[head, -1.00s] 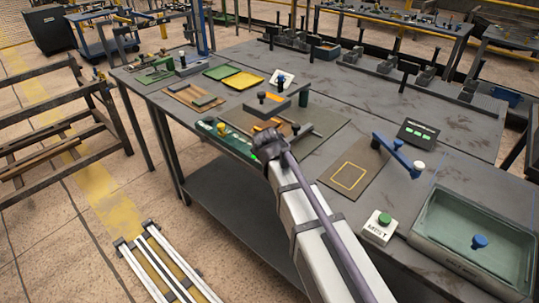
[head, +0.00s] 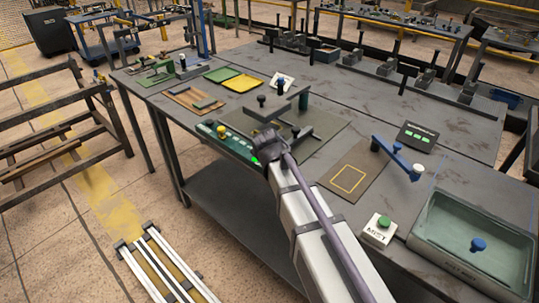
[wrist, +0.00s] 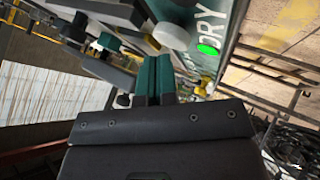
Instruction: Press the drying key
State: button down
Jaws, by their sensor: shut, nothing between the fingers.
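A green key panel (head: 235,143) runs along the front edge of the table. In the wrist view it bears the word DRY (wrist: 209,20), a lit green lamp (wrist: 207,49), a white round key (wrist: 171,36) beside the lettering and a yellow key (wrist: 203,86). The lamp (head: 255,160) and the yellow key (head: 221,130) also show in the head view. My gripper (wrist: 154,62) is shut and empty, its teal fingers together, close to the white key in the wrist view. Contact cannot be told. In the head view my wrist hides the fingertips and the white key.
A fixture with a dark green post (head: 303,98) and grey bars stands just behind my wrist. A blue lever (head: 395,155), a green button box (head: 379,230) and a glassy tray (head: 420,238) lie to the right. The table between has free room.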

jog(key=shift+r, duration=0.45)
notch_tip(320, 180, up, 5)
jog(key=p, duration=0.5)
jog(key=shift+r+p, duration=0.1)
jog(key=shift+p, duration=0.2)
jog(key=s+d+f+m+g, duration=0.1)
jog(key=s+d+m+g, duration=0.1)
jog(key=s, duration=0.6)
jog(key=s+d+f+m+g, duration=0.2)
jog(key=s+d+m+g, duration=0.1)
jog(key=s+d, duration=0.3)
jog(key=s+d+f+m+g, duration=0.2)
jog(key=s+d+m+g, duration=0.1)
jog(key=s, duration=0.7)
jog(key=shift+s+d+f+g+y, duration=0.3)
jog(key=shift+d+g+y, duration=0.15)
jog(key=shift+g, duration=0.15)
